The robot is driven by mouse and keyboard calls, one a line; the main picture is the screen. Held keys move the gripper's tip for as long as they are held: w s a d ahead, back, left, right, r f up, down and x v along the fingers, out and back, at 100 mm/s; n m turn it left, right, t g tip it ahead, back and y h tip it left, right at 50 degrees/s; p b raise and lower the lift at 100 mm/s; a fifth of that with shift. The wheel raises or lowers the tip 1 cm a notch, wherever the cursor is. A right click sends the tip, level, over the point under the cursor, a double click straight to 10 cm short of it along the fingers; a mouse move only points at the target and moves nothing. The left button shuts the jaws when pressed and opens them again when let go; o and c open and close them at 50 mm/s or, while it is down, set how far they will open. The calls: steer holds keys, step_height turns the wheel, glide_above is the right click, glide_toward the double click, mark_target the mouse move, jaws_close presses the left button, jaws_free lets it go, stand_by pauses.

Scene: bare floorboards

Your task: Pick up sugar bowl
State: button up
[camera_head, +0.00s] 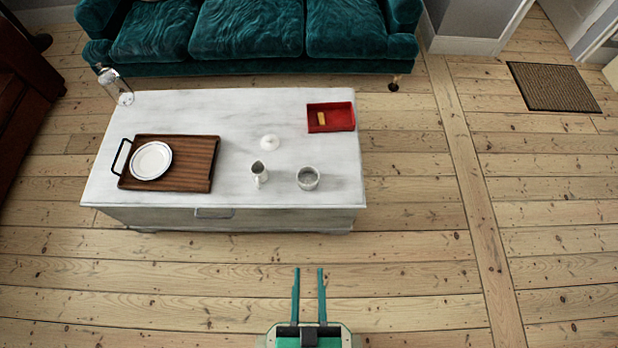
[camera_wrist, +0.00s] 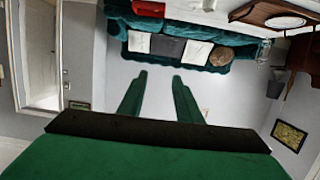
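A small round light-grey bowl (camera_head: 308,180), open at the top, stands on the white coffee table (camera_head: 240,112) near its front right; it looks like the sugar bowl. A small white round piece (camera_head: 270,143), like a lid, lies behind it to the left. A small white jug (camera_head: 259,174) stands upright to the bowl's left. My gripper (camera_head: 308,270) is open and empty over the floor in front of the table, apart from the bowl. In the wrist view, the open gripper (camera_wrist: 161,76) has nothing between its fingers; the bowl cannot be made out there.
A wooden tray (camera_head: 194,165) with a white plate (camera_head: 151,160) lies at the table's left. A red tray (camera_head: 342,117) holds a small yellowish piece. A teal sofa (camera_head: 248,30) is behind. Floor right of the table is clear.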

stand_by(0.3)
steer(key=o, duration=0.7)
steer(key=shift+w+f, duration=0.1)
steer(key=shift+f, duration=0.15)
steer(key=o, duration=0.8)
steer(key=shift+g+h, duration=0.3)
steer(key=f, duration=0.2)
steer(key=w+f, duration=0.1)
steer(key=f, duration=0.1)
steer(key=shift+d, duration=0.25)
steer(key=n+g+y, duration=0.2)
steer(key=n+y, duration=0.1)
steer(key=y, duration=0.1)
glide_toward(310, 182)
steer(key=shift+x, duration=0.8)
steer(key=shift+w+f, duration=0.15)
steer(key=shift+w, duration=0.2)
steer(key=shift+x, duration=5.2)
